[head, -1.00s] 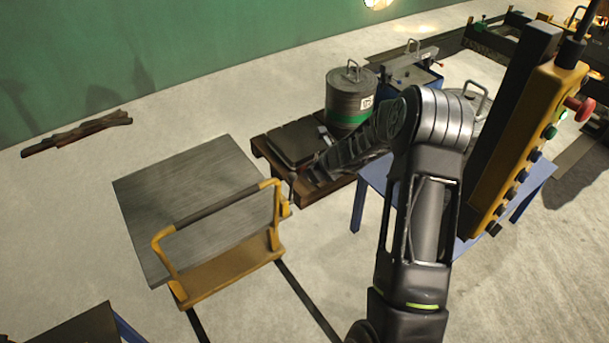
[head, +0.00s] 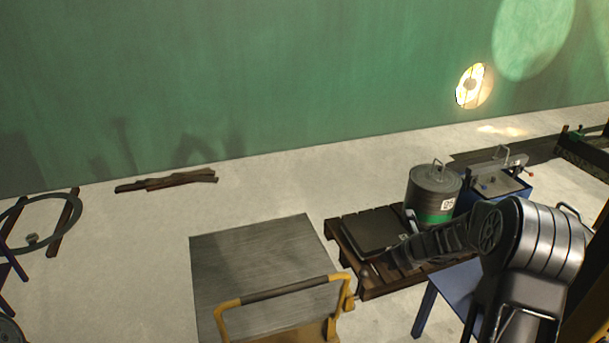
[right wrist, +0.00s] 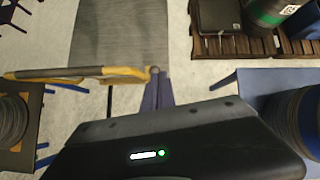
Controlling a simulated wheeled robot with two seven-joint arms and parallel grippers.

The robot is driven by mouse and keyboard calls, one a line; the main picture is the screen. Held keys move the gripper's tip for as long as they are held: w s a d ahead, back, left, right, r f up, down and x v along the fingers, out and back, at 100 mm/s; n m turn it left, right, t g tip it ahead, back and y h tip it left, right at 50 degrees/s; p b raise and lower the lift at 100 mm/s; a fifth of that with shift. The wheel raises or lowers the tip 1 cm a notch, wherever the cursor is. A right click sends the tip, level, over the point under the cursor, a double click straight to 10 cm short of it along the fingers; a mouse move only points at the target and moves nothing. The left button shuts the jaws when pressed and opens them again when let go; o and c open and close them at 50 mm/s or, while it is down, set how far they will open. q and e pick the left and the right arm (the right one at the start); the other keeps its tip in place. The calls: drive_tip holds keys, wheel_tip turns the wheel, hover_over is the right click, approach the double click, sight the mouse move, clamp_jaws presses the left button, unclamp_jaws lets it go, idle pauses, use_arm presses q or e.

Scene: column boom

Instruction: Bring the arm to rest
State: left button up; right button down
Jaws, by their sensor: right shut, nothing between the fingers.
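My right arm (head: 535,245) comes in from the lower right of the head view and bends to the left. Its right gripper (head: 366,272) points left, near the wooden pallet's front corner and right of the yellow cart handle. In the right wrist view the right gripper's fingers (right wrist: 156,88) are together with nothing between them, over the pale floor beside the cart. My left gripper does not show.
A cart with a grey deck (head: 250,260) and yellow handle (head: 285,291) stands left of the gripper. A pallet (head: 385,283) bears a dark flat case (head: 372,230) and a grey drum (head: 433,190). A blue table (head: 455,285) is below the arm.

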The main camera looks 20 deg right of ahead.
drive_tip(key=s+a+f+n+g, duration=0.2)
drive_tip(key=s+a+f+n, duration=0.5)
drive_tip(key=n, duration=0.3)
drive_tip(key=s+a+f+n+g, duration=0.2)
drive_tip(key=s+a+f+n, duration=0.2)
drive_tip(key=a+f+n, duration=0.5)
drive_tip(key=s+a+f+n+g+y, duration=0.1)
drive_tip(key=s+a+f+n, duration=0.1)
drive_tip(key=s+a+n, duration=0.4)
drive_tip(key=s+a+f+n+g+y, duration=0.2)
drive_tip(key=s+a+n, duration=0.5)
drive_tip(key=s+a, duration=0.6)
drive_tip(key=a+f, duration=0.1)
drive_tip(key=a, duration=0.2)
drive_tip(key=shift+s+y, duration=0.3)
drive_tip(key=shift+s, duration=0.05)
